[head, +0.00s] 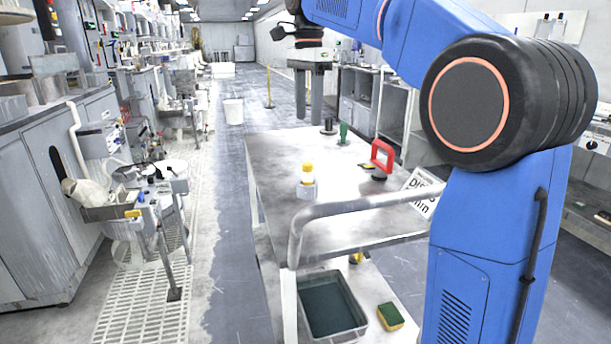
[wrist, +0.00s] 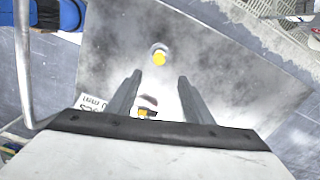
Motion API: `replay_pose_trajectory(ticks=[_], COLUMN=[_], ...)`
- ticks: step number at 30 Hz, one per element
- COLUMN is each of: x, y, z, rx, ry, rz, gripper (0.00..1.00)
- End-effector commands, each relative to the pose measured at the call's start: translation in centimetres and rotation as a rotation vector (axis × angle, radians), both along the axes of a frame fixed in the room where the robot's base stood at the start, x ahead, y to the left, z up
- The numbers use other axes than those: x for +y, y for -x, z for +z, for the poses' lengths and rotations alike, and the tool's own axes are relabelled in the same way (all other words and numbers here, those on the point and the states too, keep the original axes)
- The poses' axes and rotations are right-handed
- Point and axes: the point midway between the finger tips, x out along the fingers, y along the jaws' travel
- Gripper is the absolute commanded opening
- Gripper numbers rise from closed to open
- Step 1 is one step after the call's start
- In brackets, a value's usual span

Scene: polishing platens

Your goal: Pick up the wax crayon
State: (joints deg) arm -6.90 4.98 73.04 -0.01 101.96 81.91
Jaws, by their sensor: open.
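I cannot tell for sure which item is the wax crayon. A small yellow and dark piece (head: 365,166) lies flat beside a red handled block (head: 381,157) on the cart top; a small yellow and dark patch (wrist: 143,113) also shows low between my fingers in the wrist view. My gripper (head: 309,104) is open, fingers pointing down, above the far part of the cart top in the head view. In the wrist view its two fingers (wrist: 158,80) are wide apart with nothing held.
A black round piece (head: 328,127) and a green upright piece (head: 343,133) stand farther back. A sign (head: 421,190) and a rail (head: 350,203) are at the near end.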

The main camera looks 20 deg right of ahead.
Motion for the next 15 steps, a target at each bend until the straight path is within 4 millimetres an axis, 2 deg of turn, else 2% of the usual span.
replay_pose_trajectory(ticks=[6, 15], x=[0.0, 0.0], y=[0.1, 0.1], z=[-4.0, -8.9], rx=[0.004, 0.002], ry=[0.000, 0.001], rz=[0.000, 0.000], gripper=[0.47, 0.47])
